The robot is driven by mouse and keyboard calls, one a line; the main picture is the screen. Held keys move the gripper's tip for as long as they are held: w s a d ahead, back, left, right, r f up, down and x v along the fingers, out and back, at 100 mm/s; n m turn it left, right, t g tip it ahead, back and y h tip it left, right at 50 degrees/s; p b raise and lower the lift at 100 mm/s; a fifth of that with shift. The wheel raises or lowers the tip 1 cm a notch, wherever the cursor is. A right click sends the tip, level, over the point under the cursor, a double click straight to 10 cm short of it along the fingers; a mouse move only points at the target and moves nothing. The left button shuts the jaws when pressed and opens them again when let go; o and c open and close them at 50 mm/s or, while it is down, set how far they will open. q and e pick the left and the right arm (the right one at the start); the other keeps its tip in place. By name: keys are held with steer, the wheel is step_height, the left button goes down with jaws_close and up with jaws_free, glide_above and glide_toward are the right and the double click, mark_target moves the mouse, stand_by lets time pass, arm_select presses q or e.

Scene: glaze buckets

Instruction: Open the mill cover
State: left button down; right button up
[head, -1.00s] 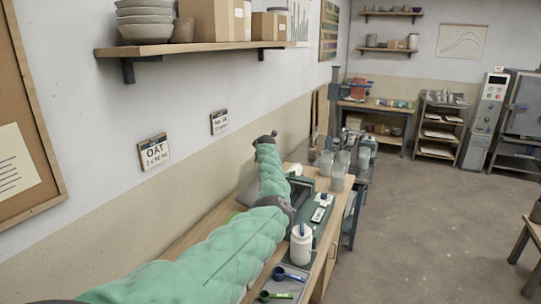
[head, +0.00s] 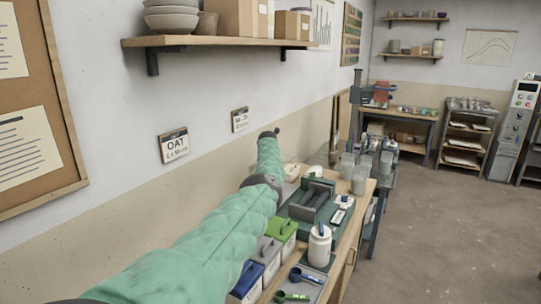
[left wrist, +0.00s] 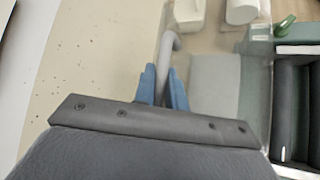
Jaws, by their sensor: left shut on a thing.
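The mill (head: 313,200) stands on the bench with its dark rollers uncovered in the head view; the rollers (left wrist: 292,110) also show at the right edge of the left wrist view. A clear see-through cover (left wrist: 215,55) lies left of the rollers in the left wrist view, swung away from above them. My left gripper (left wrist: 163,78) has its blue fingers shut on the cover's grey hooked handle (left wrist: 171,42). In the head view my left arm reaches along the wall side of the bench, and its fingers are hidden. My right gripper is not in view.
A white jar (head: 320,247) stands in front of the mill. Bins with green (head: 282,229), grey and blue (head: 247,277) lids line the wall side, near scoops (head: 293,296). Clear containers (head: 360,178) stand beyond the mill. A wall shelf (head: 215,42) hangs above. The floor at right is clear.

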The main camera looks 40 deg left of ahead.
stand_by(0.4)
arm_select(q)
steer(key=c, duration=1.5)
jaws_free()
steer(key=shift+o, duration=0.2)
steer(key=shift+d+f, duration=0.1)
